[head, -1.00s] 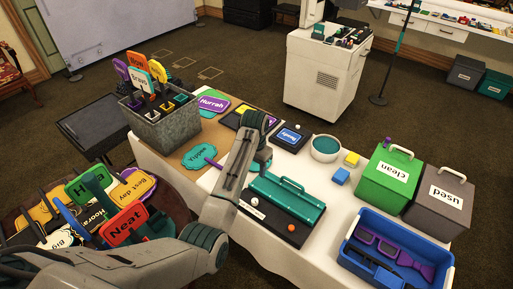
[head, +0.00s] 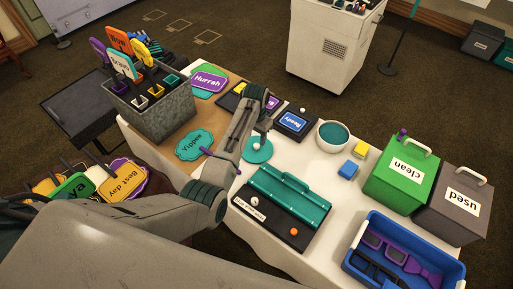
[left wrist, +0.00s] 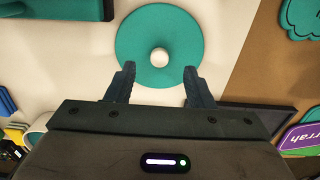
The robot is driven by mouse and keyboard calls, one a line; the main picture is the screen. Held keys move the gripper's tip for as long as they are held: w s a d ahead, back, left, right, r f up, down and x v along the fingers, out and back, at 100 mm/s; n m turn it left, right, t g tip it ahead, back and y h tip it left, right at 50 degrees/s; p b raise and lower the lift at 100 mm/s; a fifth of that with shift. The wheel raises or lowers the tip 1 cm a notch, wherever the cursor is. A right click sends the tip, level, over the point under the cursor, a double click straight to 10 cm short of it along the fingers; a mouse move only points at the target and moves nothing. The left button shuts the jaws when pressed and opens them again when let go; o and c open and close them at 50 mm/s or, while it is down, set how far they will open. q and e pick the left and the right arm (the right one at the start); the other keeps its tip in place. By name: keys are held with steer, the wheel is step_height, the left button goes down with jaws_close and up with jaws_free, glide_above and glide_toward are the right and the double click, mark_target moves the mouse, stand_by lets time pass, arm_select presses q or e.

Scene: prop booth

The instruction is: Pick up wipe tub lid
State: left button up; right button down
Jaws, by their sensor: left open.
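The wipe tub lid is a flat teal disc with a white round knob (head: 257,150), lying on the white table just right of my left forearm. It also shows in the left wrist view (left wrist: 134,45), with the knob near its middle. My left gripper (left wrist: 159,72) is open and empty, its two fingers pointing at the lid with the knob centred between their tips. I cannot tell whether they touch. In the head view, my left arm partly hides the gripper. A white round tub (head: 333,136) with a teal inside stands to the right. My right gripper is not in view.
A black tray with a teal hinged case (head: 287,193) lies in front of the lid. A blue sign (head: 293,121) lies behind it. Blue and yellow blocks, the green clean bin (head: 402,178), the grey used bin (head: 452,200) and a blue crate (head: 440,244) stand right.

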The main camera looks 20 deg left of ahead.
mark_target(257, 145)
arm_select(q)
step_height(257, 145, down, 4)
steer(key=shift+w+d+r+p, duration=0.1)
steer(key=shift+w+p, duration=0.05)
steer(key=shift+p, duration=0.55)
steer(key=shift+f, duration=0.7)
steer(key=shift+c, duration=0.7)
steer(key=c, duration=0.7)
jaws_close()
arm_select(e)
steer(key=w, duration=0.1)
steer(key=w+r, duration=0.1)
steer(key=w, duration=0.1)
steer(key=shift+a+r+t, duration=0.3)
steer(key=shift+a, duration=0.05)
